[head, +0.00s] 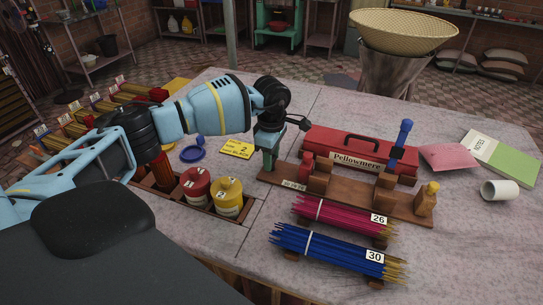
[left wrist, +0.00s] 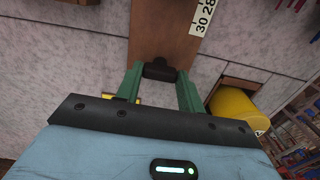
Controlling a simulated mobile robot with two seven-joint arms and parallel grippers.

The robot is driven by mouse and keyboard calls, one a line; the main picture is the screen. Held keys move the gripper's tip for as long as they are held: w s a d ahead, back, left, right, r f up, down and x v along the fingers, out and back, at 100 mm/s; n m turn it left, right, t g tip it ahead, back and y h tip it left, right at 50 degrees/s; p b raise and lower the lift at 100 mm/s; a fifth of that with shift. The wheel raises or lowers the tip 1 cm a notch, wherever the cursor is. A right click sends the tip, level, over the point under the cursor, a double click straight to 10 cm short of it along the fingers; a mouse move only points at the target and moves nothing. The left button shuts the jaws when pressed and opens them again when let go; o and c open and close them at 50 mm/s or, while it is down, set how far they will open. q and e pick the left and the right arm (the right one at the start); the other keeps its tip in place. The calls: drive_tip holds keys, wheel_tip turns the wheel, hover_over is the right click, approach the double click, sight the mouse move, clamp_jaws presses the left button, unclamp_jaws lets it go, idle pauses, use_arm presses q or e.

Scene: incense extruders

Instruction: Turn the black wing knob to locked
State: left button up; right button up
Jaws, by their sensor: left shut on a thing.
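The black wing knob (left wrist: 160,71) sits at the end of a brown wooden board (left wrist: 168,30) in the left wrist view. My left gripper (left wrist: 160,86) has its green fingers on either side of the knob and is shut on it. In the head view my left gripper (head: 270,160) points down at the left end of the wooden board (head: 405,212), and the knob is hidden there. I cannot read a locked mark or tell the knob's turn angle. My right gripper is not in view.
A red Pellowmere toolbox (head: 355,152) stands close behind the board. Magenta sticks (head: 340,216) and blue sticks (head: 325,252) lie in front. Red (head: 196,186) and yellow (head: 229,197) canisters stand in a recess to the left.

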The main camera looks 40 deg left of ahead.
use_arm(q)
drive_tip(key=o, duration=1)
drive_tip(key=shift+r, duration=3.95)
